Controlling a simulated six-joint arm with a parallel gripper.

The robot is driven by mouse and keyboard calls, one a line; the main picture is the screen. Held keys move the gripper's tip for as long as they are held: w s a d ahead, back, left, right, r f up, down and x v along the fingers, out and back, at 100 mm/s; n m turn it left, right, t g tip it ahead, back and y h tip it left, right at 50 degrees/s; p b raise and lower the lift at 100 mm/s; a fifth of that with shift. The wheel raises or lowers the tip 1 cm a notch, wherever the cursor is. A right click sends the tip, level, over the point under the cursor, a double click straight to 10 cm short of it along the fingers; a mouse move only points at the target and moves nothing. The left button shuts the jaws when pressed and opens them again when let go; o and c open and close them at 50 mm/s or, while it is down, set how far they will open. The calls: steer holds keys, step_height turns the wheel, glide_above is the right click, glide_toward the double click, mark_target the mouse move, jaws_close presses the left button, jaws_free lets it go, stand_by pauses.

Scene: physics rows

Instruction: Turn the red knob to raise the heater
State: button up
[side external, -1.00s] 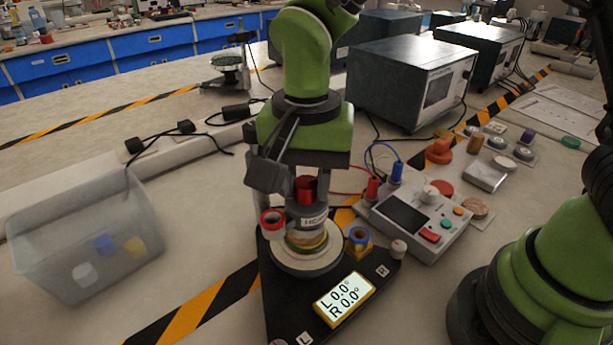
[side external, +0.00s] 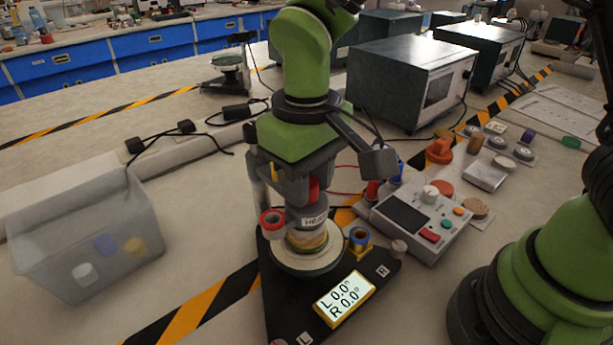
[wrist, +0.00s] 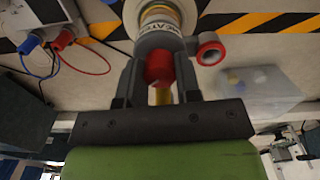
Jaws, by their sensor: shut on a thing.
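The red knob (wrist: 158,68) sits between the two fingers of my gripper (wrist: 158,76) in the wrist view, and the gripper is shut on it. In the side view the knob (side external: 314,189) is partly hidden behind a finger of my gripper (side external: 304,192), which points down. Below the knob is the grey heater (side external: 314,221) with a white label, only partly readable. It stands over a stack of coloured rings on a round pale base (side external: 304,264). The heater also shows beyond the knob in the wrist view (wrist: 158,42).
A red ring-shaped part (side external: 272,220) juts out left of the heater. A black platform with a display (side external: 344,299) reading L 0.0° and R 0.0° lies in front. A control box (side external: 408,218) stands close on the right, a translucent bin (side external: 84,245) at left.

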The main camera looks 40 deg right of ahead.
steer(key=n, duration=0.5)
steer(key=shift+r+n, duration=0.1)
steer(key=shift+n, duration=2.4)
steer(key=o, duration=0.9)
step_height(320, 180, up, 10)
steer(key=shift+f, duration=0.1)
